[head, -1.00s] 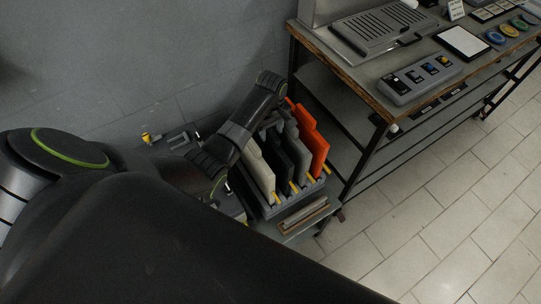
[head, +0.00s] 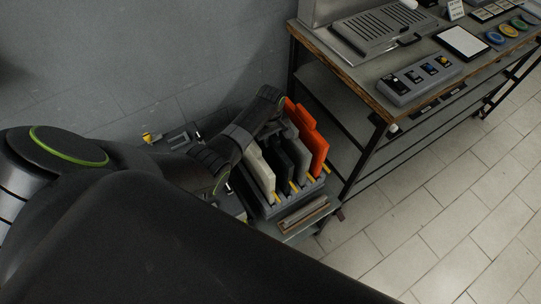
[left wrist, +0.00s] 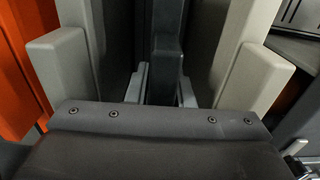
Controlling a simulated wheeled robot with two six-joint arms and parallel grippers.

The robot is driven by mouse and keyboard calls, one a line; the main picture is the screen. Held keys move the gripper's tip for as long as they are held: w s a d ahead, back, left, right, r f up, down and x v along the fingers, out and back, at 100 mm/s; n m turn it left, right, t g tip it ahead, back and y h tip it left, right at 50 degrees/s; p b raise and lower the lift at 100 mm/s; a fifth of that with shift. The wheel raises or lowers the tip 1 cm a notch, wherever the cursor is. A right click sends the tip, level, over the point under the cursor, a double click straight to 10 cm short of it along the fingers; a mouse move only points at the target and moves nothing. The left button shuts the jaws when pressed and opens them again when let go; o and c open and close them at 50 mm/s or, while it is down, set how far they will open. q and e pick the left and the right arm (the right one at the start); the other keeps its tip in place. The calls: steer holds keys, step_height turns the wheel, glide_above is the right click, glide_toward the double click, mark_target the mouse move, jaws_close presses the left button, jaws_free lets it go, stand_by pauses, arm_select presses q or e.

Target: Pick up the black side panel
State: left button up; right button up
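The black side panel (head: 296,157) stands upright in a rack, between a white panel (head: 259,168) and a grey panel (head: 309,146). In the left wrist view the black panel (left wrist: 168,60) shows edge-on in the middle, straight ahead of my gripper. My left gripper (head: 272,122) is above the rack at the panels' far ends, pointing down. Its fingers are hidden in the head view. My right gripper is not in view.
An orange panel (head: 313,142) stands at the rack's right end. The rack (head: 284,204) has yellow tabs along its front. A workbench (head: 366,92) with a control box (head: 420,80) stands close on the right. Tiled floor (head: 450,200) is clear at lower right.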

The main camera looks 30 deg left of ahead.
arm_select(q)
jaws_close()
steer(key=shift+r, duration=0.1)
stand_by(0.9)
